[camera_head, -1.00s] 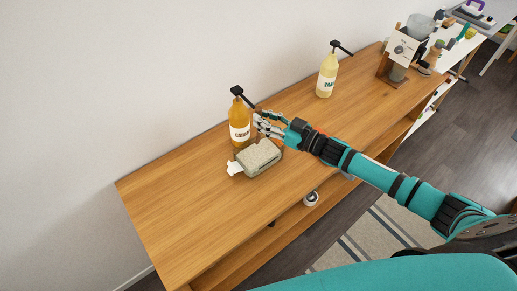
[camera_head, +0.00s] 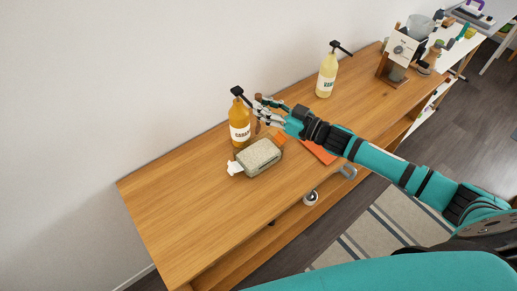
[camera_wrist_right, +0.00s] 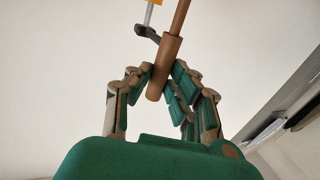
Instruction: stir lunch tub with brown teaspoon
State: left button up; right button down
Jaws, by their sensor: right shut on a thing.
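The lunch tub (camera_head: 262,166), a small box with a pale, grainy top, sits on the wooden counter beside the amber bottle. My right gripper (camera_head: 264,112) is above and behind the tub, near the bottle's pump. In the right wrist view my right gripper (camera_wrist_right: 162,82) is shut on the thick handle end of the brown teaspoon (camera_wrist_right: 173,50). The spoon's bowl lies outside that view. In the head view the spoon (camera_head: 257,127) shows only as a small brown bit below the fingers, and I cannot tell whether it touches the tub. My left gripper is not in view.
The amber pump bottle (camera_head: 239,124) stands close to the tub and gripper. A pale yellow pump bottle (camera_head: 327,76) stands farther back. An orange flat thing (camera_head: 316,151) lies partly under my arm. A machine (camera_head: 401,52) stands at the far right. The counter's left part is clear.

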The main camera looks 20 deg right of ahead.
dwell(0.6)
jog(key=s+a+f+m+t+h+b, duration=0.1)
jog(key=s+a+f+b, duration=0.6)
jog(key=s+a, duration=0.4)
jog(key=s+d+f+m+t+h+b, duration=0.3)
jog(key=s+d+f+m+h+b, duration=0.1)
jog(key=s+d+m+h+b, duration=0.3)
jog(key=s+d+h, duration=0.2)
jog(key=d+h, duration=0.1)
jog(key=d, duration=0.1)
jog(key=shift+s+f+h, duration=0.25)
jog(key=shift+s+h, duration=0.05)
jog(key=shift+s, duration=0.05)
